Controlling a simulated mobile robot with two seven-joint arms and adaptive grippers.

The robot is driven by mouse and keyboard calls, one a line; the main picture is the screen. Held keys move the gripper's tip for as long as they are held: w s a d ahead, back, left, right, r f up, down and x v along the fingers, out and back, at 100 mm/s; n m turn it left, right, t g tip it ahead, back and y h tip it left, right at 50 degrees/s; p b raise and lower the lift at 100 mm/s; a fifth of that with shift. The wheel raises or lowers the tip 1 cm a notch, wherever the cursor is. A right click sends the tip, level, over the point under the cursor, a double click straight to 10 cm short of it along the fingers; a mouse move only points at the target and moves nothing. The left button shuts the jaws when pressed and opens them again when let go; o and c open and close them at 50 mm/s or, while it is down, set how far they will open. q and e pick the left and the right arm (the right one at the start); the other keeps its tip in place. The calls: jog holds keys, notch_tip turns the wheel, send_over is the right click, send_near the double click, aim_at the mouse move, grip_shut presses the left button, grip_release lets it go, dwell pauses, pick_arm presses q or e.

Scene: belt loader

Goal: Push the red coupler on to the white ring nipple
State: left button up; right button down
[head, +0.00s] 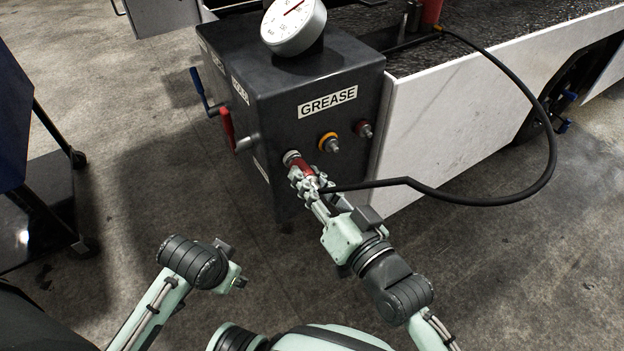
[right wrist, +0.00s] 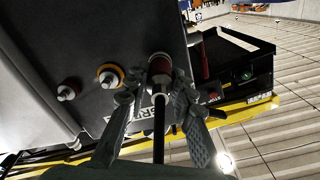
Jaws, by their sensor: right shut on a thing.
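The red coupler (head: 306,168) is at the end of a black hose, in line with the white ring nipple (head: 291,157) at the left of the dark box's front face. My right gripper (head: 311,186) is shut on the coupler's rear end. In the right wrist view the red coupler (right wrist: 160,66) points at the box, between the fingers of my right gripper (right wrist: 157,97). Its front meets or nearly meets the nipple; I cannot tell if it is fully seated. My left gripper (head: 236,279) is low at the left, away from the box; its jaws are unclear.
A yellow ring nipple (head: 329,143) and a red ring nipple (head: 364,130) sit right of the white one, under the GREASE label (head: 328,101). The black hose (head: 470,201) loops right. A gauge (head: 293,27) tops the box; red and blue levers are on its left side.

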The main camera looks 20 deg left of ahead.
jog(key=c, duration=1.2)
grip_release()
jog(key=shift+d, duration=0.1)
jog(key=v, duration=0.7)
jog(key=shift+s+d, duration=0.1)
